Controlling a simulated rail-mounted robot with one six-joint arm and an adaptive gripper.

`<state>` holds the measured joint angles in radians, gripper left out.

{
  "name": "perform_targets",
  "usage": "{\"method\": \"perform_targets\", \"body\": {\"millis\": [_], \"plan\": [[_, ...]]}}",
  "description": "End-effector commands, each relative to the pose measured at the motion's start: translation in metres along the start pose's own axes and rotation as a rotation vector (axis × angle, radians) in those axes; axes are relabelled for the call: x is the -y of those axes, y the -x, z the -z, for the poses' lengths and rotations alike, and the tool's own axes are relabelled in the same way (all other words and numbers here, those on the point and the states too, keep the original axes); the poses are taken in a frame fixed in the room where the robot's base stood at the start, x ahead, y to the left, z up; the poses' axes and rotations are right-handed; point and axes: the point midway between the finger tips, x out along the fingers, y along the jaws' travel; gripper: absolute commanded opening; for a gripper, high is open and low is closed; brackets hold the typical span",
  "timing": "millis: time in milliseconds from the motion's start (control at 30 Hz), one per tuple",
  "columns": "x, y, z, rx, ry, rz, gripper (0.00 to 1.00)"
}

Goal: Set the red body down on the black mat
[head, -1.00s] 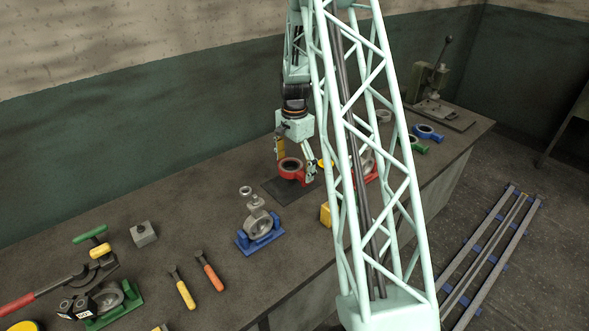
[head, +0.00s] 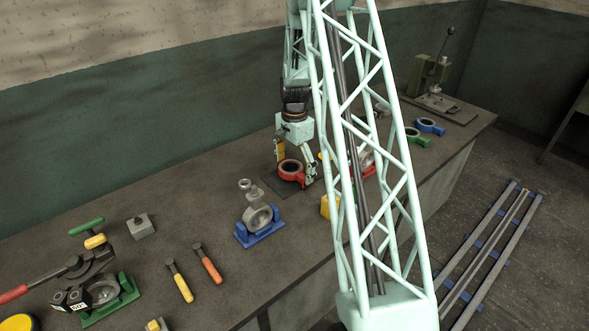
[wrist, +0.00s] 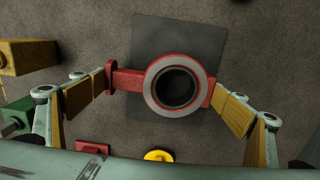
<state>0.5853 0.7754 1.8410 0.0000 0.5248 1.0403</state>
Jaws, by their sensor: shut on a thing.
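The red body (head: 291,179) is a ring with a pale grey face and a short flanged stub. My gripper (head: 296,168) is shut on it, one finger at the stub's flange and the other at the ring's far side. In the wrist view the red body (wrist: 136,80) lies level between the fingers and over the black mat (wrist: 150,38). The black mat (head: 274,190) shows around and in front of it in the head view. The red body is at or just above the mat; I cannot tell whether it touches.
A blue fixture (head: 262,236) holding a grey casting stands in front of the mat. A yellow block (wrist: 25,56) is near my left finger in the wrist view. Green (head: 417,140) and blue (head: 430,127) ring parts lie right. My lattice column hides part of the bench.

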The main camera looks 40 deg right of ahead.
Motion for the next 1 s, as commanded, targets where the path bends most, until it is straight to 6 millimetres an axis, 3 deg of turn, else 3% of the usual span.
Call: {"method": "perform_targets", "body": {"millis": [300, 1000], "plan": [[0.001, -0.013, 0.000, -0.001, 0.000, 0.001, 0.59], [0.001, -0.015, 0.001, -0.001, 0.000, 0.002, 0.59]]}}
